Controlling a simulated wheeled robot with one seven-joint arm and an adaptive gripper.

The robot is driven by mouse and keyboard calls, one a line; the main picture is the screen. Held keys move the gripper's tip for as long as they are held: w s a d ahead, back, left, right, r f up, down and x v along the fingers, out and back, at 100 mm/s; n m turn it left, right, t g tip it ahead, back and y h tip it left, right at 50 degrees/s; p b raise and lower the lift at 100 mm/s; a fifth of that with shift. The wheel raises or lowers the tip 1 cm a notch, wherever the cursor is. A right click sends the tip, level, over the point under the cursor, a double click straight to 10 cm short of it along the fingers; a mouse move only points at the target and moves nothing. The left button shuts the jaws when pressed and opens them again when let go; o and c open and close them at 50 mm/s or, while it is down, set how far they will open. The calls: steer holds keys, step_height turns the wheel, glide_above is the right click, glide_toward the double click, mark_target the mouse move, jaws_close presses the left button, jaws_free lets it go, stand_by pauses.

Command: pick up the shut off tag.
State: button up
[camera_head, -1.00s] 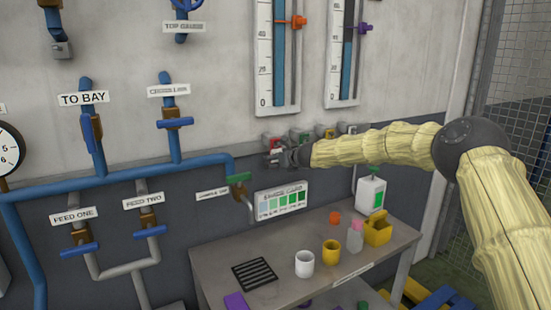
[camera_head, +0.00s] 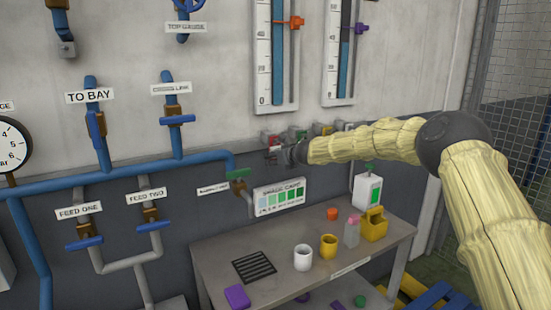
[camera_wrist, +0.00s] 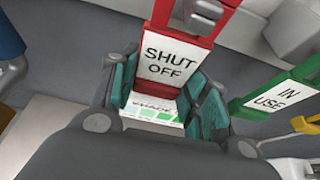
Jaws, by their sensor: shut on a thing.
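The shut off tag (camera_wrist: 172,56) is a white plate in a red frame, marked SHUT OFF, in the upper middle of the wrist view. My gripper (camera_wrist: 166,88) has its teal-padded fingers at the left and right sides of the tag's lower part, shut on it. In the head view my gripper (camera_head: 282,154) is at the wall, just below the row of coloured tags. The red top of the shut off tag (camera_head: 268,137) shows at the left end of that row. Its lower part is hidden by my gripper there.
A green IN USE tag (camera_wrist: 272,96) hangs close to the right. Below, the shade card (camera_head: 279,197) is on the wall above a bench (camera_head: 220,258) with cups, a bottle and a yellow caddy (camera_head: 374,224). Blue pipes and valves lie to the left.

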steer(key=s+d+r+b, duration=0.1)
steer(key=s+d+b, duration=0.3)
steer(key=s, duration=0.4)
steer(key=s+d+b, duration=0.5)
steer(key=s+b, duration=0.1)
steer(key=s, duration=0.2)
steer(key=shift+r, duration=0.35)
steer(key=shift+w+r+p, duration=0.1)
steer(key=shift+r+p, duration=0.25)
steer(key=shift+r, duration=0.05)
stand_by(0.3)
steer(key=s+d+b, duration=0.1)
steer(key=s+d, duration=0.2)
steer(key=s, duration=0.3)
steer(key=shift+d+r+b, duration=0.15)
steer(key=shift+b, duration=0.15)
stand_by(1.1)
steer(key=shift+s, duration=0.1)
